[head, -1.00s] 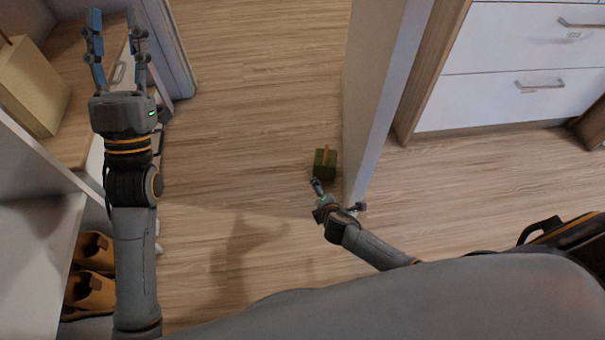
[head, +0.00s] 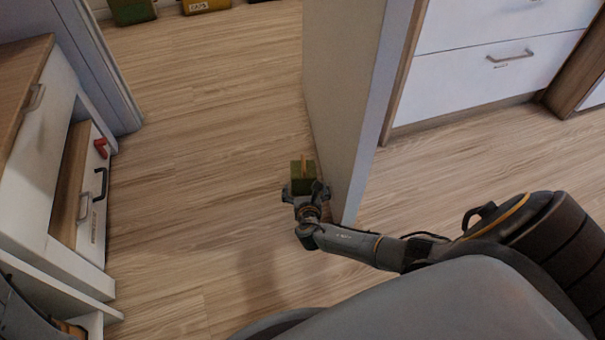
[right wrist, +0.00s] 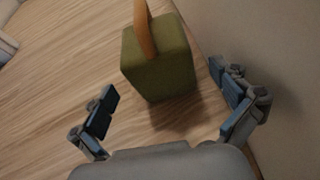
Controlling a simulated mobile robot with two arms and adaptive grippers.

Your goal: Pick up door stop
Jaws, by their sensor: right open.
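The door stop is a small green block with a tan strap on top. In the head view the door stop (head: 302,173) stands on the wood floor beside the door panel. In the right wrist view the door stop (right wrist: 160,62) is just ahead of my fingers, a little above the middle. My right gripper (head: 306,187) is at its near side; in the wrist view the right gripper (right wrist: 172,108) is open, with a finger on each side and nothing between the fingertips. My left gripper is not in view; only part of my left arm shows at the lower left corner.
The light door panel (head: 345,90) stands close to the right of the door stop and my right gripper. White drawers (head: 490,60) are at the upper right. A white cabinet (head: 60,170) is at the left. The floor (head: 200,150) between is clear.

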